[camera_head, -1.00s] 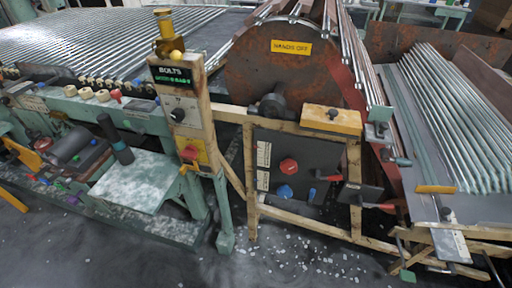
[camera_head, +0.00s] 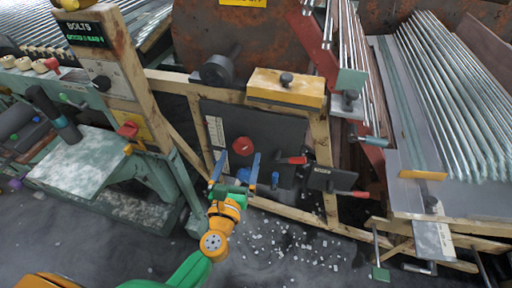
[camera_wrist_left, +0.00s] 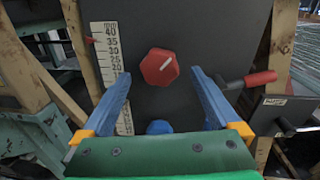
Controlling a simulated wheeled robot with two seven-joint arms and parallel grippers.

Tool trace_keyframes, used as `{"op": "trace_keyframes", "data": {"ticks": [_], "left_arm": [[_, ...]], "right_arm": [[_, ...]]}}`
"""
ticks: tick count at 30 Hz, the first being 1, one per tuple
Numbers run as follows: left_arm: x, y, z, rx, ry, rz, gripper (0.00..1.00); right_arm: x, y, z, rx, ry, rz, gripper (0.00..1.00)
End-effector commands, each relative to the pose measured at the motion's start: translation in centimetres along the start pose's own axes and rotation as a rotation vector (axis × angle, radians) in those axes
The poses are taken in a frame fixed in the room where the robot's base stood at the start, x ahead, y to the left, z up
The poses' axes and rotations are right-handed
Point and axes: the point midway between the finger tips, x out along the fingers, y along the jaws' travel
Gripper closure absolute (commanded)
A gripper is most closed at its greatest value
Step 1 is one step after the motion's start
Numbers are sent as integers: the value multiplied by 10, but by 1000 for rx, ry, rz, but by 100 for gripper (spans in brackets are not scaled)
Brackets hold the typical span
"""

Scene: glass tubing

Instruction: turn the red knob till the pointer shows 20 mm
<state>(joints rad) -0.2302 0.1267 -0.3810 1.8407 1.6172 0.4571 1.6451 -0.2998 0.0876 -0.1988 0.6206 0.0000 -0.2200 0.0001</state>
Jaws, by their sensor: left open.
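The red knob (camera_head: 243,146) is on a dark panel, ahead of my left gripper (camera_head: 237,170). In the left wrist view the red knob (camera_wrist_left: 159,67) is hexagonal with a pale line pointing up and right. My left gripper (camera_wrist_left: 160,78) is open, its blue fingers on either side of the knob and apart from it. The mm scale (camera_wrist_left: 106,55) stands left of the knob. A small red pointer (camera_wrist_left: 90,40) is at its left edge, near 35 to 40. The left finger covers part of the lower scale. My right gripper is not in view.
A blue knob (camera_head: 275,180) sits below and right of the red one. A red-handled lever (camera_head: 292,160) and another red-handled part (camera_head: 350,193) are to the right. Wooden beams frame the panel. A green table (camera_head: 80,165) stands at left.

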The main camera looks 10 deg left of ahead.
Motion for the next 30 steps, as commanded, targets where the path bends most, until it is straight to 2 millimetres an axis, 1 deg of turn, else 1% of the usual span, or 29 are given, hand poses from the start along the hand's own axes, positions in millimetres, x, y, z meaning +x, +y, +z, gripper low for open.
{"op": "trace_keyframes", "data": {"ticks": [1, 3, 6, 9, 14, 17, 18, 20, 21, 24, 30], "left_arm": [[11, 0, 3, 1, -3, 0, 4], [23, -1, 2, 3, -2, -1, 4], [34, -1, 1, 4, 0, -2, 4], [38, -1, 0, 4, 1, -2, 4], [38, -1, 0, 5, 1, -2, 4], [38, -1, 0, 6, 1, -2, 28], [38, -1, 0, 6, 1, -2, 39], [38, -1, 0, 6, 1, -2, 55], [38, 0, 0, 6, 1, -2, 66], [38, 0, 0, 6, 1, -2, 89], [37, 0, 0, 23, 0, -2, 89]], "right_arm": [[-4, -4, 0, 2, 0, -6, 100], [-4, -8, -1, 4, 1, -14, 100], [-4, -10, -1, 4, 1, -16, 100], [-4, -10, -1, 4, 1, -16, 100], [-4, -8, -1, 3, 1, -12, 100], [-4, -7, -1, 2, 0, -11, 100], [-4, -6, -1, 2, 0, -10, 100], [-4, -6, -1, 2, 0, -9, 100], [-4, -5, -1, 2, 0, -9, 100], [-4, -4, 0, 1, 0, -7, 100], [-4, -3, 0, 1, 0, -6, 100]]}}
